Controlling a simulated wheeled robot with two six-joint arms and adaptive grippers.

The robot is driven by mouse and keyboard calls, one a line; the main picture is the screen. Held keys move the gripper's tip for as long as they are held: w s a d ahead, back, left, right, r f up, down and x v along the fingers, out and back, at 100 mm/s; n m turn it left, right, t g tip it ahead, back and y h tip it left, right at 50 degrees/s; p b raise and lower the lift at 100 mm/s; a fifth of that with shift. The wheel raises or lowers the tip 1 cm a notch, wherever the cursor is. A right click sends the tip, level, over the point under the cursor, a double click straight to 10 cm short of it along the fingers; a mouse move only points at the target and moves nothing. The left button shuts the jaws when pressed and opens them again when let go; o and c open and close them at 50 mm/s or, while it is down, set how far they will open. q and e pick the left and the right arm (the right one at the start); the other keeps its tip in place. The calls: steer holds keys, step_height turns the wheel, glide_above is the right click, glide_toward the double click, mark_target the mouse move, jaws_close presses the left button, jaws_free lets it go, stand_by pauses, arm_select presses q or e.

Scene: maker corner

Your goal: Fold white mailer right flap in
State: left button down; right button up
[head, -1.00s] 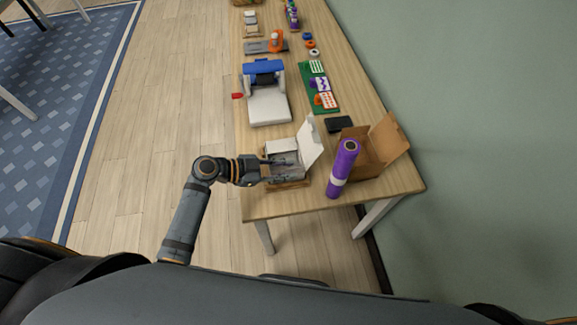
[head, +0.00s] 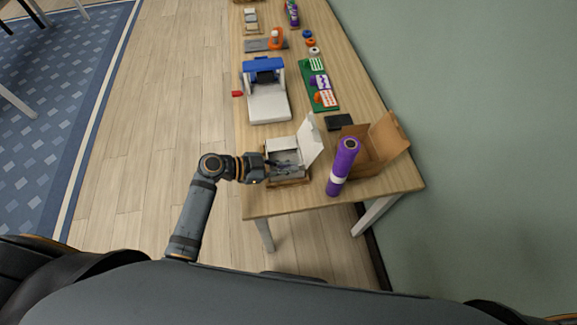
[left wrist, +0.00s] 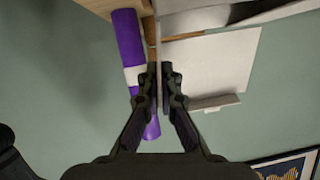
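The white mailer (head: 288,172) stands open near the front end of the table. Its white lid (head: 311,143) is raised on the right side, and a white flap (head: 282,144) shows at its far end. My left gripper (head: 283,165) reaches over the mailer from the left, fingers above its interior. In the left wrist view, the two fingertips (left wrist: 161,75) are close together with a narrow gap. A thin strip lies in line with that gap; I cannot tell if they touch it. The white lid panel (left wrist: 225,62) is right of the fingers. My right gripper is not visible.
A purple roll (head: 343,165) with a white band stands just right of the mailer. An open brown box (head: 365,155) is behind it. A black item (head: 338,122) and a white-and-blue machine (head: 268,103) lie farther along the table. The table's left edge is close.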

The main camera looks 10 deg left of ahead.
arm_select(q)
steer(key=shift+w+a+f+n+g+h+b, duration=0.1)
steer(key=shift+w+a+n+g+h+b, duration=0.1)
steer(key=shift+w+n+g+b, duration=0.45)
steer(key=shift+w+a+f+n+g+h+b, duration=0.1)
steer(key=shift+w+n+g+h+b, duration=0.1)
steer(key=shift+n+g+b, duration=0.45)
steer(key=shift+w+a+n+g+h+b, duration=0.25)
steer(key=shift+w+n+b, duration=0.2)
steer(key=shift+n, duration=0.45)
steer(key=shift+d, duration=0.1)
steer(key=c, duration=1.6)
jaws_free()
steer(key=v, duration=1.2)
